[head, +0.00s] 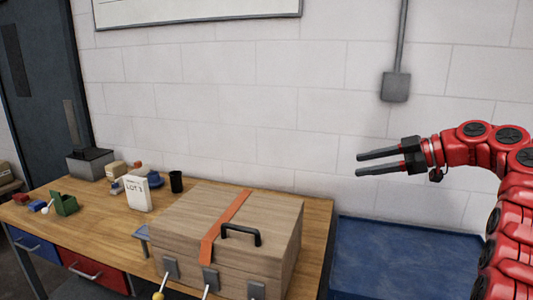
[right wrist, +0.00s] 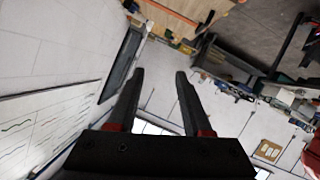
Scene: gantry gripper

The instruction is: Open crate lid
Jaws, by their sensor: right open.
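The wooden crate (head: 275,265) stands on the near right part of the wooden table. Its lid (head: 190,217) looks closed, with a black handle (head: 241,236) and an orange strap (head: 224,226) across it. Several grey latches (head: 210,279) sit on the front side; whether they are fastened I cannot tell. My right gripper (head: 359,164) is open and empty, in the air right of the crate and above it, its fingers pointing left. Its two dark fingers also show in the right wrist view (right wrist: 160,75) with nothing between them. My left gripper is not in view.
The table (head: 105,207) holds a white "LOT 3" card (head: 138,194), a black cup (head: 176,182), a green box (head: 65,204) and small items left of the crate. A blue surface (head: 400,260) lies right of the table. A grey wall box (head: 395,87) hangs behind.

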